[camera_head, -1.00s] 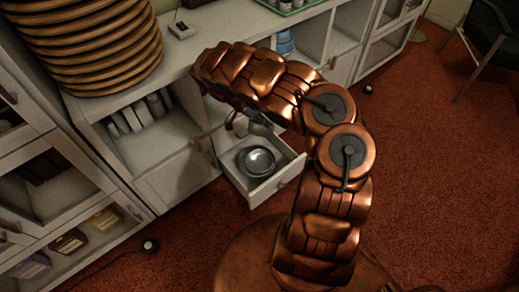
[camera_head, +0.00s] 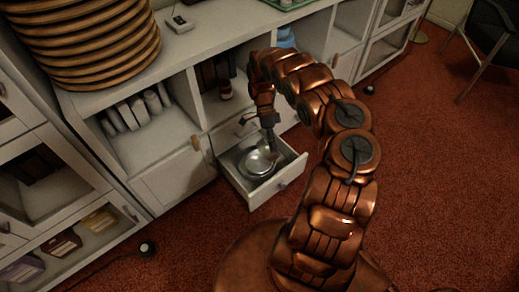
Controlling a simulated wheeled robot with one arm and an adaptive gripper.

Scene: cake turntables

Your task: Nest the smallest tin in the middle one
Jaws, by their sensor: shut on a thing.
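An open white drawer (camera_head: 285,180) holds round metal tins. A bright, shiny small tin (camera_head: 256,164) shows on top, tilted slightly. A darker, wider tin (camera_head: 240,173) shows around and below it, at its left and lower edge. My gripper (camera_head: 273,154) reaches down into the drawer at the right rim of the shiny tin and is shut on it. The fingertips are small and dark here. I cannot tell whether the shiny tin sits inside the darker one or is held just above it. Any further tin beneath is hidden.
The drawer's front and side walls stand close around the tins. A white cabinet (camera_head: 180,180) with open shelves runs behind it. Stacked wooden turntables (camera_head: 95,45) stand on its top at left.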

